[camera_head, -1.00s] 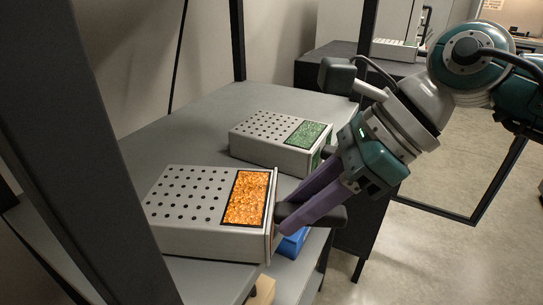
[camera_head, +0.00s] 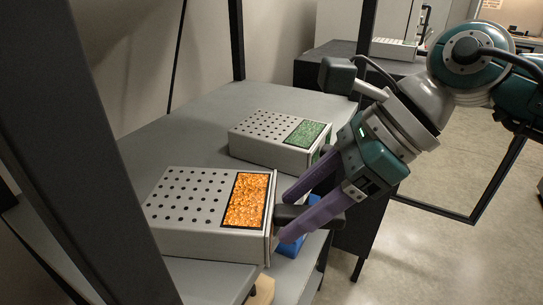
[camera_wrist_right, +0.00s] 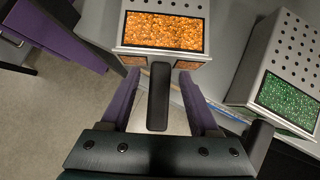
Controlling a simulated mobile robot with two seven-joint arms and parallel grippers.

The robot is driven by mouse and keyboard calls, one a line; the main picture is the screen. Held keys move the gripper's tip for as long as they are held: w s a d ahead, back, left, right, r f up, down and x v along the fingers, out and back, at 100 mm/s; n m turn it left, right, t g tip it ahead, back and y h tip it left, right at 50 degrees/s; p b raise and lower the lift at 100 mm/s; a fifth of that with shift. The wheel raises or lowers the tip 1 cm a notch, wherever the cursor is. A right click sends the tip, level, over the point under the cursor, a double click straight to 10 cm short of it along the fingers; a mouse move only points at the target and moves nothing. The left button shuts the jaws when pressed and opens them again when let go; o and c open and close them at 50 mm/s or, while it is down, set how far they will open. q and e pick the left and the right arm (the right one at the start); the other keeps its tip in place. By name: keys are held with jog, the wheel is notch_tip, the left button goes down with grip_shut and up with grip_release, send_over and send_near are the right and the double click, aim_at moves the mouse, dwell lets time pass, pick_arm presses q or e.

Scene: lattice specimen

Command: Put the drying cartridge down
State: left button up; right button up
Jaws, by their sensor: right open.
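The drying cartridge, a light grey perforated box (camera_head: 190,205) with an orange granule window (camera_head: 245,200), rests on the grey shelf in the head view. Its dark handle (camera_head: 293,214) sticks out to the right. My right gripper (camera_head: 287,216) has its purple fingers spread on either side of the handle. In the right wrist view, the fingers (camera_wrist_right: 160,78) stand apart with the handle (camera_wrist_right: 158,105) between them and gaps on both sides. The orange window (camera_wrist_right: 163,30) lies just beyond. My left gripper is not seen in the head view.
A similar cartridge with a green window (camera_head: 305,133) stands behind on the same shelf (camera_head: 200,115). A blue thing (camera_head: 292,245) and a tan thing (camera_head: 262,290) show below. A dark upright post (camera_head: 85,150) is at left. A dark cabinet (camera_head: 340,65) stands behind.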

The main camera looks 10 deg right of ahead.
jog(key=b+v, duration=0.1)
jog(key=v, duration=1.1)
